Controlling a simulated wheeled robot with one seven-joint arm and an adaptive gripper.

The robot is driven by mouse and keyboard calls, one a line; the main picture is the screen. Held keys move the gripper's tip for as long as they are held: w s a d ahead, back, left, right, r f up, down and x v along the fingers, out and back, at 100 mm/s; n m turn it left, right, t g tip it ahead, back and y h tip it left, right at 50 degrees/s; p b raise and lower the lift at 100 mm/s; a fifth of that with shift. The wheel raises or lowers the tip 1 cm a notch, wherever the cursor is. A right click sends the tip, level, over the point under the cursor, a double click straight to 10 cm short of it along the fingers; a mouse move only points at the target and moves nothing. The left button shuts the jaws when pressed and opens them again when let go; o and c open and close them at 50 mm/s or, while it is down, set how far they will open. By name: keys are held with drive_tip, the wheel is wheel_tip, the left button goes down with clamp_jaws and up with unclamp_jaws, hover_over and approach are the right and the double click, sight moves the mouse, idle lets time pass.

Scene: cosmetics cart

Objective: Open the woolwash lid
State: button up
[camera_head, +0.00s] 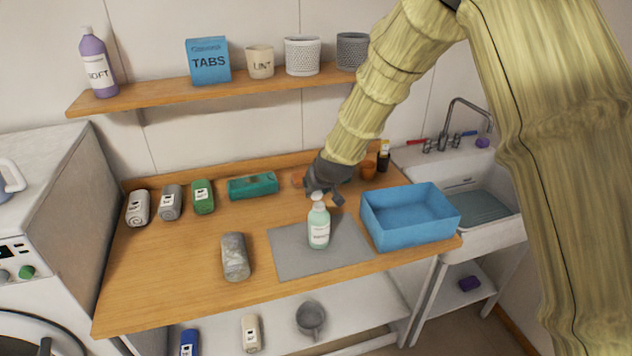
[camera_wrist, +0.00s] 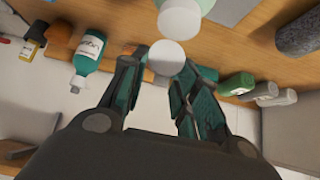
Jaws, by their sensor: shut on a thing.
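The pale mint bottle (camera_head: 319,228) with a white top and a label stands upright on the grey mat (camera_head: 285,253); I take it as the woolwash. My gripper (camera_head: 331,198) is at the height of its top, just behind and right of it. In the wrist view my gripper (camera_wrist: 160,72) is shut on a small round whitish piece (camera_wrist: 166,56), which looks like the lid. A larger white round part (camera_wrist: 180,18) shows just beyond it. I cannot tell whether the two are joined.
A blue bin (camera_head: 410,238) stands right of the mat. A grey roll (camera_head: 235,258) lies left of it. A teal bottle (camera_wrist: 88,50) shows in the wrist view.

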drive_tip(key=shift+f, duration=0.1)
idle(0.3)
drive_tip(key=o, duration=1)
drive_tip(key=shift+o, duration=0.2)
drive_tip(key=shift+s+d+r, duration=0.1)
drive_tip(key=shift+s+r, duration=0.1)
drive_tip(key=shift+r, duration=0.25)
drive_tip(key=v, duration=1.1)
